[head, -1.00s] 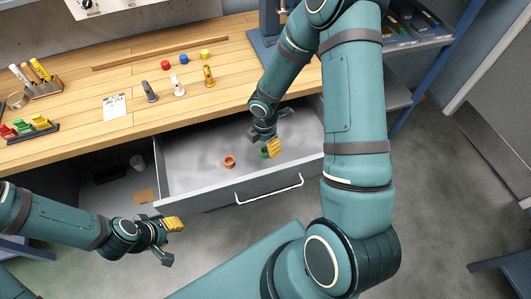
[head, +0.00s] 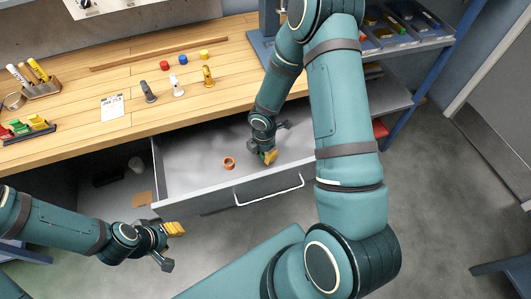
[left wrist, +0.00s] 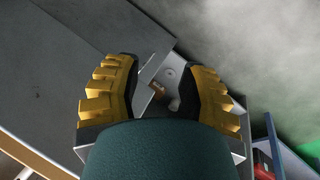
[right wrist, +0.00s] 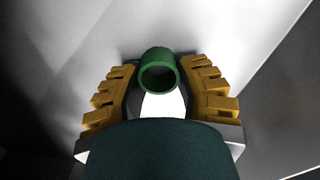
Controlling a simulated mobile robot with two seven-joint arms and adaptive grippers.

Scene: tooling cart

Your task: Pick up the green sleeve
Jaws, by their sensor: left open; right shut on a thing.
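The green sleeve (right wrist: 158,72) is a short hollow tube in the open drawer (head: 195,170). In the right wrist view it sits between the yellow-padded fingers of my right gripper (right wrist: 162,80), its open end facing the camera. In the head view my right gripper (head: 265,156) is down in the drawer near its front wall and mostly hides the sleeve. It is shut on the sleeve. My left gripper (head: 172,247) is open and empty, in front of the drawer's left end; its spread fingers also show in the left wrist view (left wrist: 165,90).
An orange ring (head: 229,163) lies in the drawer just left of my right gripper. The drawer front with its handle (head: 270,190) stands in front. The wooden worktop (head: 130,75) behind holds several small items. The left part of the drawer is clear.

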